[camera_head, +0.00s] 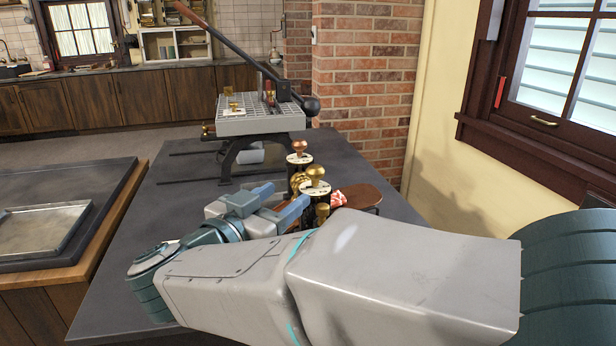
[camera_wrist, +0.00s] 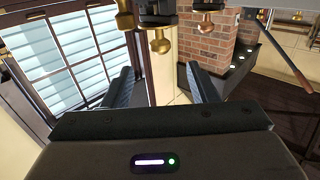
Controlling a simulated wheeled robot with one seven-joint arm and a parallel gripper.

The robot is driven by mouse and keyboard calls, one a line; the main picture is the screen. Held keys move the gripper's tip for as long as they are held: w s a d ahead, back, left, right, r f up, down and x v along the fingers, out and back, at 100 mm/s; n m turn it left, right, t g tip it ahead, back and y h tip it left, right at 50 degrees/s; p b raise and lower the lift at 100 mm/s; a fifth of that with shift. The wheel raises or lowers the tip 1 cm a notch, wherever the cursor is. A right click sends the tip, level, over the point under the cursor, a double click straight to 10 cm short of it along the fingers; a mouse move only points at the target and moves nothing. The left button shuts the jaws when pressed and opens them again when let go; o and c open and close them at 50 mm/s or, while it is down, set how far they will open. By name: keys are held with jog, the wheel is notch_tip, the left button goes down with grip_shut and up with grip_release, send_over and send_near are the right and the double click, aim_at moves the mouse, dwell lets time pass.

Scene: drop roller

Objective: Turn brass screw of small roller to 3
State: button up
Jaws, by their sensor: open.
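A small roller machine stands on the dark table beyond my forearm, its lower part hidden. On top are a brass screw (camera_head: 316,172) over a pale marked dial (camera_head: 315,188) and a copper screw (camera_head: 298,146) over a similar dial behind it. The dial marks are too small to read. In the wrist view the brass screw (camera_wrist: 160,42) and copper screw (camera_wrist: 206,24) hang from the top edge. My gripper (camera_head: 280,200) is open and empty, just left of the brass screw. In the wrist view its fingers (camera_wrist: 163,82) are wide apart with no screw between them.
A lever press (camera_head: 260,122) with a gridded plate stands farther back on the dark table (camera_head: 150,235). A red-and-white striped piece (camera_head: 338,199) and a brown wooden board (camera_head: 362,196) lie right of the roller. A metal tray (camera_head: 45,235) is at left.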

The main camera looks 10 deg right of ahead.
aim_at(320, 184)
jog(key=b+x, duration=0.1)
jog(key=x, duration=1.2)
jog(key=c, duration=1)
